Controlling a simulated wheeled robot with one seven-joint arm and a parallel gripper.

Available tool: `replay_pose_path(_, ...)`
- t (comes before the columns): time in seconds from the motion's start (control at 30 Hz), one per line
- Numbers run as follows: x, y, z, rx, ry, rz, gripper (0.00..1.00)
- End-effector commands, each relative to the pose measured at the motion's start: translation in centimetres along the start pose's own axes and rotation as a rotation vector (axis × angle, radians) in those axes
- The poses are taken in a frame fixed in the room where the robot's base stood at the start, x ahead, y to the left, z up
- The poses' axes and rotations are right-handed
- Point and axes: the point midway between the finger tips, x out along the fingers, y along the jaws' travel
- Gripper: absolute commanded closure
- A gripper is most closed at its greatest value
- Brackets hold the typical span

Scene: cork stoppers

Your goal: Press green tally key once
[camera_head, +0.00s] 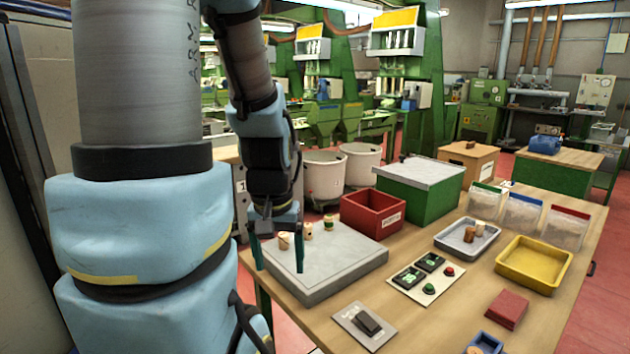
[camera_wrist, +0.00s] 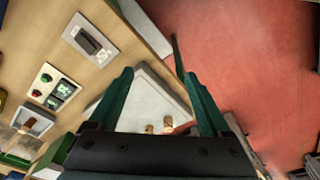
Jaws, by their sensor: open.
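The tally panel (camera_head: 408,280) is a pale plate on the wooden table with two dark displays, a green key (camera_head: 429,289) and a red key (camera_head: 449,271). In the wrist view the panel (camera_wrist: 54,76) is at the left, with its green key (camera_wrist: 46,78) and red key (camera_wrist: 36,93). My gripper (camera_head: 278,255) is open and empty, pointing down by the left part of the grey slab. It is well left of the panel and apart from the keys. Its two green fingers also show spread in the wrist view (camera_wrist: 157,75).
The grey slab (camera_head: 335,267) carries several corks (camera_head: 308,231). A plate with a dark rocker switch (camera_head: 368,323) lies in front. A red bin (camera_head: 373,213), green box (camera_head: 420,190), grey tray (camera_head: 466,249) and yellow tray (camera_head: 534,282) stand around the panel. A red block (camera_head: 507,309) is at right front.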

Motion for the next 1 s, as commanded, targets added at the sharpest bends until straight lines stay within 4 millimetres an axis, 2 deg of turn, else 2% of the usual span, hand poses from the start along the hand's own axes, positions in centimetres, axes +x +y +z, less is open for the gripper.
replay_pose_path(0.07, 0.0, 0.0, -0.01, 0.0, 0.0, 0.0, 0.28)
replay_pose_path(0.7, 0.0, 0.01, -0.03, 0.001, -0.001, 0.0, 1.0)
replay_pose_path(1.0, 0.0, 0.01, -0.03, 0.001, -0.001, 0.0, 1.0)
